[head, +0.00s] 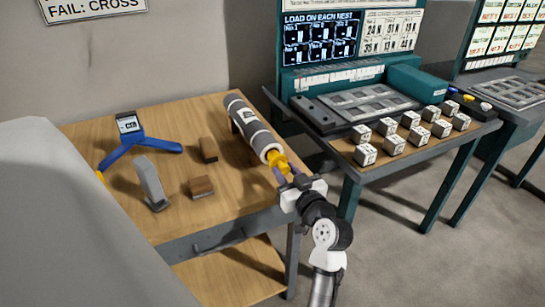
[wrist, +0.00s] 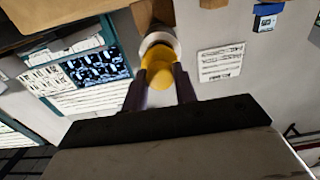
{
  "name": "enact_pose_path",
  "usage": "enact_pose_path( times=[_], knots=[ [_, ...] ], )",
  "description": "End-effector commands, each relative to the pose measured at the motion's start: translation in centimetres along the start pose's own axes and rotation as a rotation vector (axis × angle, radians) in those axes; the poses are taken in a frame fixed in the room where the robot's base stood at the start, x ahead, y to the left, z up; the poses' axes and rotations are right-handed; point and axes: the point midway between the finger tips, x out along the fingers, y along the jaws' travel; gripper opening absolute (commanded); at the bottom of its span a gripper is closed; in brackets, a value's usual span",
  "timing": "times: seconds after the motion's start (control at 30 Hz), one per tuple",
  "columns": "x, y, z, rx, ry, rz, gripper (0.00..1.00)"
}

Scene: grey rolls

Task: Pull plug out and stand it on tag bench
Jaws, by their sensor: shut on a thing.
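The grey roll (head: 250,125) lies on the wooden bench (head: 115,190), with its white-rimmed end at the bench's right front edge. The yellow plug (head: 277,161) is at that end, and I cannot tell how deep it sits. My gripper (head: 285,172) is shut on the plug from the front right. In the wrist view, the plug (wrist: 166,72) is between the two purple fingers of my gripper (wrist: 161,78), against the white rim of the roll (wrist: 157,40). Neither bench has a readable label naming it the tag bench.
A blue three-legged stand with a display (head: 130,125), a grey upright piece (head: 151,181) and two brown blocks (head: 208,149) share the wooden bench. Several white cubes (head: 394,144) stand on the teal-legged bench (head: 385,175) at right. A gap separates the benches.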

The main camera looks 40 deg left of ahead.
Motion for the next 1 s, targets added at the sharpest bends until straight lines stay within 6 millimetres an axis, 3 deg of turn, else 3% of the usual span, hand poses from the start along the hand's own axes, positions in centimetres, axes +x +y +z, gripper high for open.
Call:
enact_pose_path(
  times=[0.5, 0.87, 1.0],
  knots=[
    [-2.3, 0.0, 0.0, 0.0, 0.0, 0.0, 0.14],
    [-2.4, 0.0, 0.1, 0.0, 0.0, 0.002, 0.14],
    [-2.5, 1.1, 0.9, 0.002, -0.002, 0.031, 0.14]
  ],
)
